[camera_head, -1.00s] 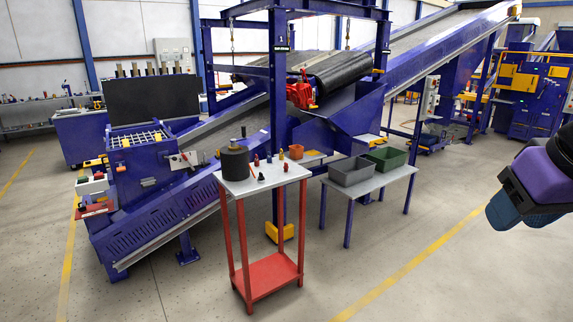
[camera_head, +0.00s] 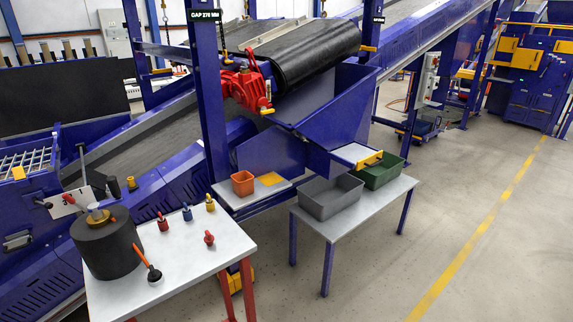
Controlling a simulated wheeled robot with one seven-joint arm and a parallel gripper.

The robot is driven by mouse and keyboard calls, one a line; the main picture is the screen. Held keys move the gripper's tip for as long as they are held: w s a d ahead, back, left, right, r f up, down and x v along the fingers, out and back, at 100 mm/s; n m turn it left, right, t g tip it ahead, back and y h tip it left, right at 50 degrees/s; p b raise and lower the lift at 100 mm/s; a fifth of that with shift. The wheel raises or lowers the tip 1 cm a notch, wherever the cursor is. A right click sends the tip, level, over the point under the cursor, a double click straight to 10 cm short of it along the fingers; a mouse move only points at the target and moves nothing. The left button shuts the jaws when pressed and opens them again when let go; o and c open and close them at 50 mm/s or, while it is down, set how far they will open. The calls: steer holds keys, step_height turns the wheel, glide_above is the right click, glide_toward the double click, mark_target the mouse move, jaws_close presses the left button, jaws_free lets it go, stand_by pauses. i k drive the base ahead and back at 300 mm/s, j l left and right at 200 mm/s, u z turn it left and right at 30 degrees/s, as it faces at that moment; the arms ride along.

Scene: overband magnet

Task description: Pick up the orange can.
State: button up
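A small orange open-topped container (camera_head: 243,187), the only orange can-like thing that I see, stands on a pale ledge beside the blue machine frame, behind the white-topped table. It is squarish and upright, and its inside is partly visible from above. Nothing holds it. My gripper is not in view, so its opening cannot be seen.
The white-topped table (camera_head: 185,276) holds a dark cylinder (camera_head: 106,252), a plunger-like tool (camera_head: 148,260) and several small coloured pieces. A grey bin (camera_head: 330,197) and a green bin (camera_head: 383,171) stand on another table at right. A blue post (camera_head: 211,100) rises near the orange container. Floor at right is clear.

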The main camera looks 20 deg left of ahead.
mark_target(243, 185)
steer(key=i+z, duration=0.15)
steer(key=i, duration=0.8)
steer(key=i+u, duration=0.4)
steer(key=i+l+u, duration=0.1)
steer(key=u, duration=0.3)
steer(key=i+u, duration=0.25)
steer(key=u, duration=0.25)
steer(key=i+u, duration=0.3)
steer(key=u, duration=0.2)
steer(key=i+l+u, duration=0.1)
steer(key=i+u, duration=0.15)
steer(key=u, duration=0.25)
